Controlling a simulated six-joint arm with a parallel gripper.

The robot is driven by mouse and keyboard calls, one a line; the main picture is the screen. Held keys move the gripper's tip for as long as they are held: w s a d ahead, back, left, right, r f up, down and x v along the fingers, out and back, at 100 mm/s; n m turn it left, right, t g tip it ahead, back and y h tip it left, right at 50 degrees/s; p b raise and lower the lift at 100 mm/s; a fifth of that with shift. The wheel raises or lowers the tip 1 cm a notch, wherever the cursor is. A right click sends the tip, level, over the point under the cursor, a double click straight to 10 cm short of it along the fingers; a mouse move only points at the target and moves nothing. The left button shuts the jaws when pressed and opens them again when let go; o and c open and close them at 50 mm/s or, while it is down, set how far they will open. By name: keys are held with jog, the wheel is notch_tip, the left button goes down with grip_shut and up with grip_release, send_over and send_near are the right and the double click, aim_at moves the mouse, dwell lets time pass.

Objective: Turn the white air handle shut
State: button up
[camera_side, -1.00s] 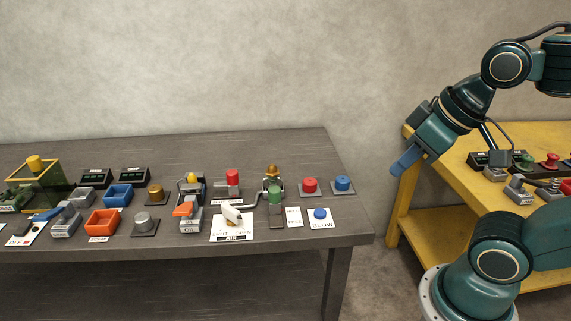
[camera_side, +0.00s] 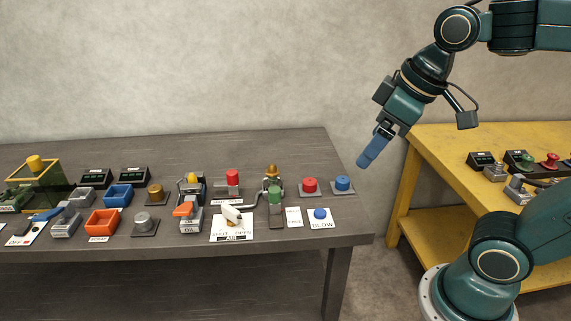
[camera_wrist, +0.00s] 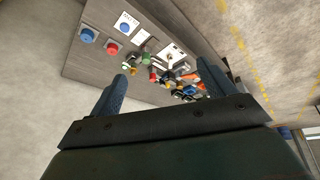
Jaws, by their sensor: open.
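The white air handle (camera_side: 232,214) sits on a white plate (camera_side: 230,231) lettered SHUT, OPEN and AIR, near the front edge of the grey table. The handle lies tilted on the plate; which word it points to is too small to tell. In the wrist view the white plate (camera_wrist: 173,53) shows small, between my fingers and far ahead. My gripper (camera_side: 372,152) is in the air beyond the table's right end, well away from the handle. In the wrist view its two blue fingers (camera_wrist: 160,85) are apart with nothing between them.
Red (camera_side: 310,185) and blue (camera_side: 343,183) buttons stand behind. A yellow table (camera_side: 435,152) is at right.

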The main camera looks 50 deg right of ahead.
jog(key=w+r+n+g, duration=0.1)
jog(key=w+n, duration=0.3)
jog(key=w, duration=0.6)
jog(key=n+g, duration=0.4)
jog(key=n, duration=0.8)
send_over(230, 208)
notch_tip(230, 208, down, 18)
jog(key=shift+f, duration=0.15)
jog(key=shift+f, duration=0.1)
jog(key=shift+f, duration=6.75)
jog(key=c, duration=1)
